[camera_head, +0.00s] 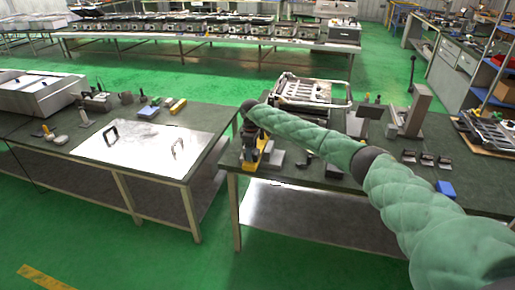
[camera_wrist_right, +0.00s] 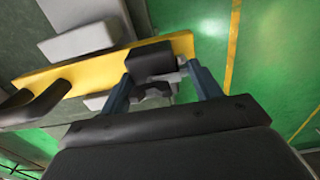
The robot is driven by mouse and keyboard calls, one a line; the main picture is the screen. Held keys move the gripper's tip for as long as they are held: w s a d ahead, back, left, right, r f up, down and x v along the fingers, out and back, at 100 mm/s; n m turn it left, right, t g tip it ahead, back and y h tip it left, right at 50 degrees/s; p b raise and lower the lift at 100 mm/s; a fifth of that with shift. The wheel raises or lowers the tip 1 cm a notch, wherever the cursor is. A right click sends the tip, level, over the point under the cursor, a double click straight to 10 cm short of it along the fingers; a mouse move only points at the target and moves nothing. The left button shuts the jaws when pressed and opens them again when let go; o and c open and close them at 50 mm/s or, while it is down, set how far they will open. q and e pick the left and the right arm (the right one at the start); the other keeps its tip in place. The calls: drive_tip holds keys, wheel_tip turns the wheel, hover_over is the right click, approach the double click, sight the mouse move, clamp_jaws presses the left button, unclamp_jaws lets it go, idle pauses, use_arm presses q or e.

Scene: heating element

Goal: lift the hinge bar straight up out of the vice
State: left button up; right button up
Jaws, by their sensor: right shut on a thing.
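My right gripper (camera_head: 249,148) points down at the left end of the right-hand bench, beside the small yellow and grey vice (camera_head: 266,147). In the right wrist view, the two blue fingers of the right gripper (camera_wrist_right: 158,74) are closed on either side of a dark block, which I take to be part of the hinge bar (camera_wrist_right: 150,58). The yellow part of the vice (camera_wrist_right: 52,77) runs behind the block, with grey blocks beside it. The gripper hides much of the bar, and I cannot tell whether it is clear of the vice. My left gripper is not in view.
A metal frame fixture (camera_head: 312,92) stands behind my arm on the same bench. The left bench holds a bright metal plate (camera_head: 140,146) with handles. A floor gap separates the benches.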

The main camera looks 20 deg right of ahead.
drive_tip(key=shift+r+p, duration=2.4)
drive_tip(key=shift+r, duration=1.05)
